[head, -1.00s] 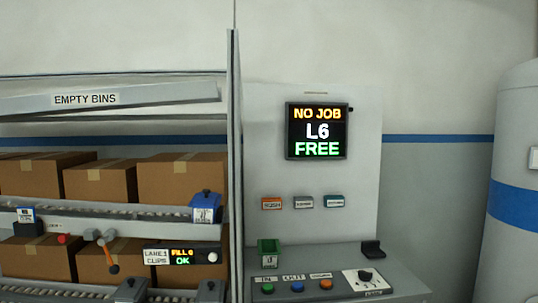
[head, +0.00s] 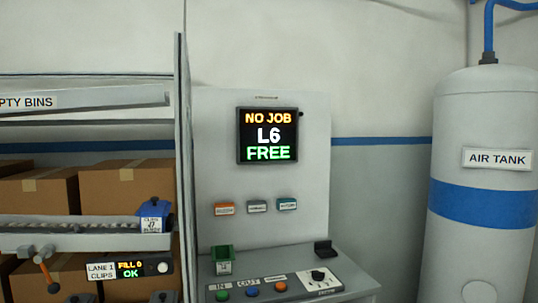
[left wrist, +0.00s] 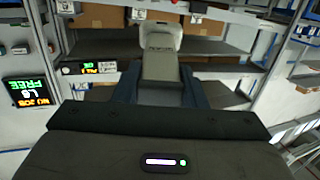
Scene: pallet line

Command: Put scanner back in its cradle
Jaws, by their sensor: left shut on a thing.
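The scanner (left wrist: 161,62), with a pale head and a grey handle, shows in the left wrist view. My left gripper (left wrist: 160,88) is shut on its handle, with one dark finger on each side. Neither gripper shows in the head view, and my right gripper is in neither view. A small black holder (head: 325,248), which looks like the cradle, stands empty at the back right of the grey console top. It is not clear in the left wrist view.
The console (head: 290,286) has buttons and a black knob (head: 318,275); a green bin (head: 223,259) stands at its left. A screen (head: 268,135) is above. An air tank (head: 487,130) stands right.

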